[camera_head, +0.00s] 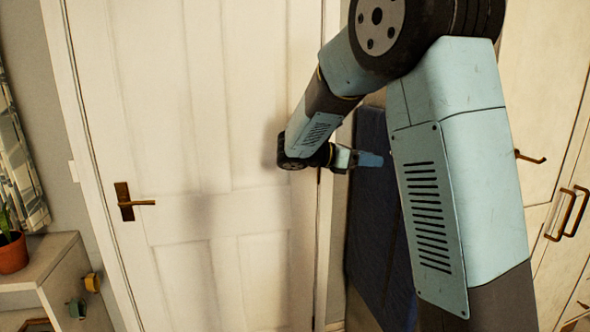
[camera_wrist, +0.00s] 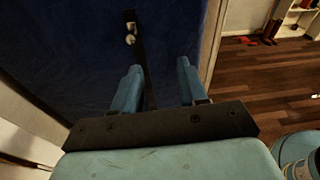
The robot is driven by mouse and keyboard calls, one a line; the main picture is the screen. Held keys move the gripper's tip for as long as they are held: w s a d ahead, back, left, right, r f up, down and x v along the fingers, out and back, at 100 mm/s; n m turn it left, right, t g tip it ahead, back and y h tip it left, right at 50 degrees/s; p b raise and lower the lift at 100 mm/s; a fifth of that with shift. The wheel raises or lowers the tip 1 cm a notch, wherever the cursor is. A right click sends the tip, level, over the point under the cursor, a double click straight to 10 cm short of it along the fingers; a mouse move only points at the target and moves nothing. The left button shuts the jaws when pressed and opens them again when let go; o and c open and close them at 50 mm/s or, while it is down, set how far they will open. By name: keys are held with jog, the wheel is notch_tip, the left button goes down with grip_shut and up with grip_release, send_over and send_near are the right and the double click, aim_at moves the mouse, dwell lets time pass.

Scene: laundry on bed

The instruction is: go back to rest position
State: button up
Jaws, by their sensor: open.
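My gripper (camera_wrist: 158,78) is open in the wrist view, with its two light blue fingers apart and nothing between them. In the head view my gripper (camera_head: 370,160) shows small at the end of my bent arm, in front of a dark blue panel (camera_head: 368,230). The blue panel also fills much of the wrist view (camera_wrist: 70,50), beyond the fingers. A dark strip with a small light knob (camera_wrist: 130,35) shows on it. I cannot tell how far the fingers are from the panel.
A closed white door (camera_head: 190,230) with a brass handle (camera_head: 130,202) stands behind my arm. A cabinet (camera_head: 50,265) with a potted plant (camera_head: 12,252) is at left. White cupboard doors (camera_head: 535,90) with handles are at right.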

jog(key=s+d+f+m+g+y, duration=0.15)
jog(key=s+m+y, duration=0.25)
jog(key=s, duration=0.4)
jog(key=s+d+m+y, duration=0.3)
jog(key=s+m+y, duration=0.15)
jog(key=s, duration=0.35)
jog(key=s+a+m+t+y, duration=0.2)
jog(key=s+a+m+y, duration=0.1)
jog(key=s+m, duration=0.3)
jog(key=s+a+f+m+t+y, duration=0.1)
jog(key=s+a+m+t+y, duration=0.2)
jog(key=s, duration=0.5)
jog(key=shift+s+a+m+y, duration=0.25)
jog(key=shift+a+m+y, duration=0.5)
jog(key=shift+m, duration=0.6)
jog(key=shift+d+t, duration=0.2)
jog(key=shift+t, duration=0.05)
